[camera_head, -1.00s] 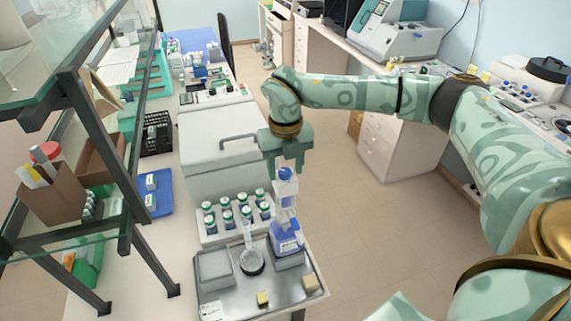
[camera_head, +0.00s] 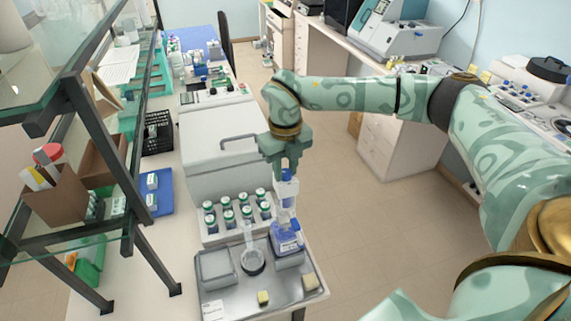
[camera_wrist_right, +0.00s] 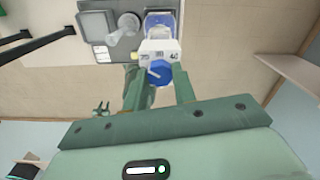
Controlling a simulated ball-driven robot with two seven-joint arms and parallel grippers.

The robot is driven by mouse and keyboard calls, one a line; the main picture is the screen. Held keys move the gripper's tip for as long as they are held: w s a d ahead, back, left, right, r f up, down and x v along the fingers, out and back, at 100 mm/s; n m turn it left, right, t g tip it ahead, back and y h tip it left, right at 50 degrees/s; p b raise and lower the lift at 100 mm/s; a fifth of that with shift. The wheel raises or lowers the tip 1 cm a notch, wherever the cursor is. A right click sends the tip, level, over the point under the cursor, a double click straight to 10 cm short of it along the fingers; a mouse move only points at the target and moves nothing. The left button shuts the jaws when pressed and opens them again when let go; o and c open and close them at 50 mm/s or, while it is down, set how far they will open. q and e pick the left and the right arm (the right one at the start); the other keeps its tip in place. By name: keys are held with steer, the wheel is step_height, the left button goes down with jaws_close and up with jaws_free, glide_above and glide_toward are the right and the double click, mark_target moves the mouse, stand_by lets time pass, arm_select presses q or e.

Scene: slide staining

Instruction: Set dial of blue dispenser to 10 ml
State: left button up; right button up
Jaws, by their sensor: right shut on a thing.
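The blue dispenser (camera_head: 287,241) stands upright on the metal tray (camera_head: 240,295), with a blue-labelled bottle below and a white and blue head on top. My right gripper (camera_head: 287,172) points down over that head. In the right wrist view, its green fingers (camera_wrist_right: 158,86) are on either side of the blue dial (camera_wrist_right: 158,73), shut on it. I cannot read the exact setting. The fingertips are partly hidden in the head view. My left gripper is not in view.
A rack of green-capped bottles (camera_head: 236,217) stands behind the tray. A glass flask (camera_head: 252,260) and a grey open dish (camera_head: 216,266) are left of the dispenser. A glass shelf with dark posts (camera_head: 110,140) rises at left. Open floor lies right.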

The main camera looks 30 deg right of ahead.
mark_target(286, 172)
steer(key=n+p, duration=0.2)
steer(key=n, duration=0.2)
steer(key=shift+r, duration=0.15)
steer(key=shift+n+p, duration=0.5)
steer(key=shift+n, duration=0.8)
steer(key=o, duration=1)
step_height(286, 172, up, 16)
steer(key=b, duration=0.2)
steer(key=shift+b, duration=0.4)
